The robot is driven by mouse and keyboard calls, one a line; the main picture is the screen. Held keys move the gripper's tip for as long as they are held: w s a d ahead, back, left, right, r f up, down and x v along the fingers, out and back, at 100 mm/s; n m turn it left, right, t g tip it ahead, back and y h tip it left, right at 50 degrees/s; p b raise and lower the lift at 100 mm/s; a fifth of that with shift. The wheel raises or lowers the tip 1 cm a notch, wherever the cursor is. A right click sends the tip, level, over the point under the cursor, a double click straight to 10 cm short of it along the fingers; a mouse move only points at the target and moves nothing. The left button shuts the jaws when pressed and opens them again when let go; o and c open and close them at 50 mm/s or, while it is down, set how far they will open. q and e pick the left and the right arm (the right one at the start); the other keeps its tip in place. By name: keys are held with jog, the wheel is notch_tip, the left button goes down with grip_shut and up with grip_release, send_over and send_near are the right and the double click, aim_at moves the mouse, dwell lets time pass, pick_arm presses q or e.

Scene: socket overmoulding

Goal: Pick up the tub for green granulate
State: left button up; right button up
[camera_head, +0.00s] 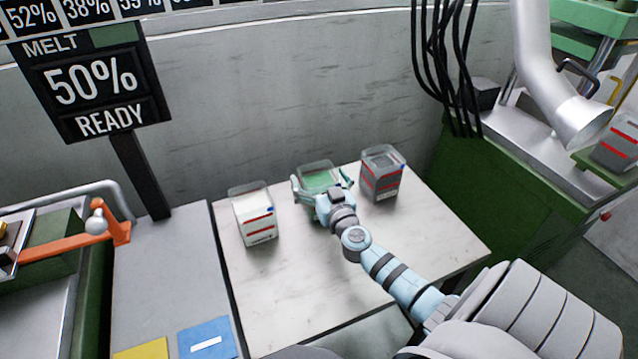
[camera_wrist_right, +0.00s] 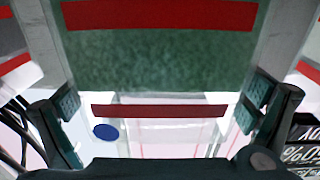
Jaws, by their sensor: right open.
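The tub for green granulate (camera_head: 318,172) is a clear tub with green content, the middle one of three tubs on the pale table. In the right wrist view the tub (camera_wrist_right: 160,62) fills the middle, with green granulate, red bands and a blue dot. My right gripper (camera_head: 322,185) is at this tub in the head view, with a finger at each side of it. In the wrist view the right gripper (camera_wrist_right: 158,120) is open, its fingers on either side of the tub; whether the pads touch it I cannot tell. My left gripper is not in view.
A tub with white content (camera_head: 255,216) stands to the left and a tub with grey content (camera_head: 381,175) stands close on the right. The pale table (camera_head: 300,290) is clear in front. A green machine (camera_head: 500,170) stands to the right, with black cables hanging above it.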

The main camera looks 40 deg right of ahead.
jog(key=shift+s, duration=0.1)
jog(key=c, duration=2)
jog(key=shift+r, duration=0.1)
jog(key=shift+c, duration=0.2)
